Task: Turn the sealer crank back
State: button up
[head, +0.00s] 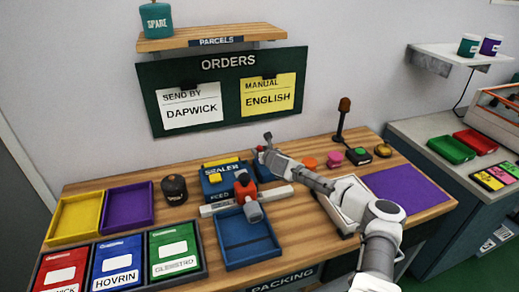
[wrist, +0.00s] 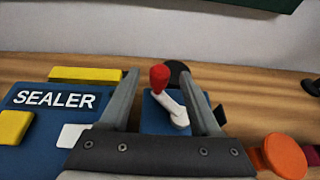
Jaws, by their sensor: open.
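The sealer (head: 213,190) is a blue machine with yellow parts at the back middle of the bench; its labelled face (wrist: 55,98) fills the left of the wrist view. The crank (wrist: 172,106) is a white lever with a red knob (wrist: 159,77), leaning up and to the left from a blue block right of the label. My gripper (head: 265,146) is open over the sealer's right side. In the wrist view its two fingers stand either side of the crank, with visible gaps. In the head view I cannot make out the crank behind my gripper.
A red and grey tool (head: 249,200) lies in front of the sealer, above a blue tray (head: 232,263). An orange disc (wrist: 285,155) is close at my gripper's right. A dark canister (head: 174,190) stands left of the sealer. A purple mat (head: 410,188) lies clear at the right.

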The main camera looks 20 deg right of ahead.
jog(key=shift+x, duration=1.45)
grip_shut()
